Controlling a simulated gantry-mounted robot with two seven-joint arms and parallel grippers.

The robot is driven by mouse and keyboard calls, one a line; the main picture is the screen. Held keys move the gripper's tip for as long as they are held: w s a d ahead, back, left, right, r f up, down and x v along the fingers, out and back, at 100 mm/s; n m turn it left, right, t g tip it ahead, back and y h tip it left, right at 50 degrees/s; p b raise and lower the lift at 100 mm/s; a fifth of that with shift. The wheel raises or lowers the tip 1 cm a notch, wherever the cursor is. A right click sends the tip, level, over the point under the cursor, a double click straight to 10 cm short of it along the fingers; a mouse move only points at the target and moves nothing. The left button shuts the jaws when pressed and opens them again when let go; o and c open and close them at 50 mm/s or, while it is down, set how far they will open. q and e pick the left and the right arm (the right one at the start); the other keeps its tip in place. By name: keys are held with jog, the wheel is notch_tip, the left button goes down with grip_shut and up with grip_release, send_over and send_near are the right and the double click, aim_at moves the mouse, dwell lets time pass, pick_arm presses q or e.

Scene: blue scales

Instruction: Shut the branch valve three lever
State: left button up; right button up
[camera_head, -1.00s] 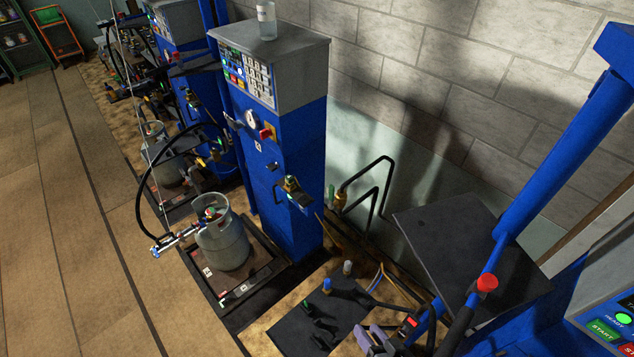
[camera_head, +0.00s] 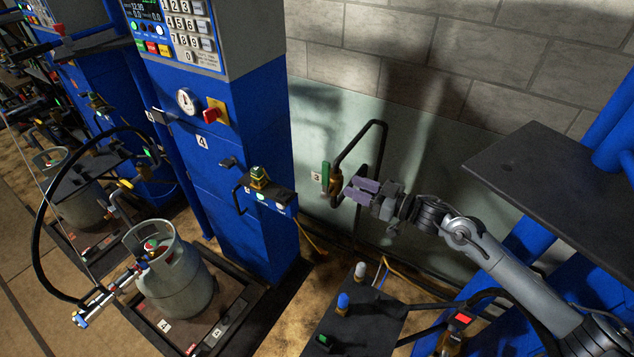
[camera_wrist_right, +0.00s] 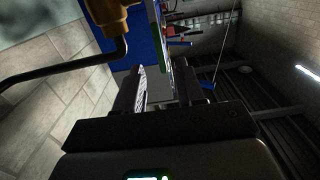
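The branch valve three lever (camera_head: 325,178) is green and stands upright beside a "3" label (camera_head: 316,176) on the wall panel. Its brass valve body (camera_head: 335,192) joins a bent black pipe (camera_head: 372,145). My right gripper (camera_head: 350,190) is just right of the lever, its fingers pointing left towards it; a small gap seems to separate them. In the right wrist view the gripper (camera_wrist_right: 160,72) is open. The green lever (camera_wrist_right: 166,62) appears between the fingertips, nearer the right finger; I cannot tell whether it touches. The brass body (camera_wrist_right: 108,14) is at the top. My left gripper is out of view.
A blue dispenser cabinet (camera_head: 225,125) with a valve on a bracket (camera_head: 258,178) stands left of the lever. A gas cylinder (camera_head: 175,275) sits on a scale. A dark shelf plate (camera_head: 555,165) hangs to the right, above my right arm. Stone wall lies behind.

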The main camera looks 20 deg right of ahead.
aim_at(322, 170)
jog(key=x, duration=0.7)
jog(key=r+x, duration=0.1)
jog(key=x, duration=0.3)
jog(key=shift+w+a+r+b, duration=0.1)
jog(key=shift+w+b, duration=0.2)
jog(key=shift+b, duration=0.05)
grip_shut()
